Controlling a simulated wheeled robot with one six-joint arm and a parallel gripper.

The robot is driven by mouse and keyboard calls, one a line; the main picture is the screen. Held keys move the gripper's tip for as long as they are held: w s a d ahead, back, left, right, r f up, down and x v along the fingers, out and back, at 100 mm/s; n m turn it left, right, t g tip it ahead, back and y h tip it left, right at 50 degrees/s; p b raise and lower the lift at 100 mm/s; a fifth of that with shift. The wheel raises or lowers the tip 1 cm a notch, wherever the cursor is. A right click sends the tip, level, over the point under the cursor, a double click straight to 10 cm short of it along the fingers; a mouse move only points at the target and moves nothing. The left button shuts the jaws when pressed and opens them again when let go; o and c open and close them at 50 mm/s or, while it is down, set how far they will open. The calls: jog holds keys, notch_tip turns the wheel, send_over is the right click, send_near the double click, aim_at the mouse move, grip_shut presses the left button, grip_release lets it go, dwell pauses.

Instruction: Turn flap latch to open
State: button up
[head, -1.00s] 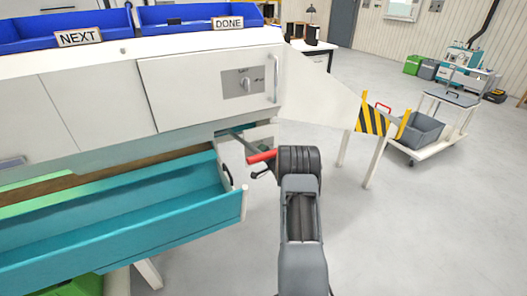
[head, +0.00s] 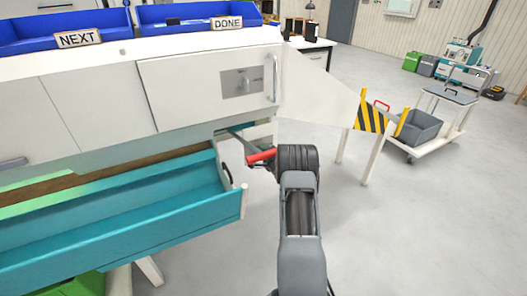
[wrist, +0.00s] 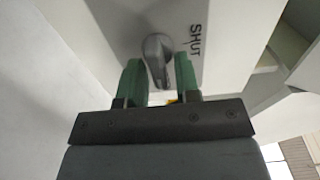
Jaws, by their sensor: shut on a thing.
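The flap latch (wrist: 158,50) is a grey turning knob on a grey plate in the wrist view, with the word SHUT beside it. My gripper (wrist: 159,80) has its two green fingers on either side of the knob, shut on it. The knob stands slightly tilted between the fingers. In the head view, my dark wrist and arm reach up from below, and the fingers cannot be made out. I cannot tell whether both views show one latch.
A teal drawer (head: 120,225) hangs open at left. A red-handled lever (head: 262,155) is close to my wrist. A striped yellow-black bracket (head: 371,118) and a trolley with a grey bin (head: 416,131) stand at right. The floor at the lower right is clear.

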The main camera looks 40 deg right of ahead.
dwell(0.5)
jog(key=o, duration=0.6)
jog(key=s, duration=0.4)
jog(key=s+a+p, duration=0.1)
jog(key=s, duration=0.4)
jog(key=s+a, duration=0.1)
jog(key=s, duration=0.3)
jog(key=shift+s+p, duration=0.3)
jog(key=shift+s, duration=0.05)
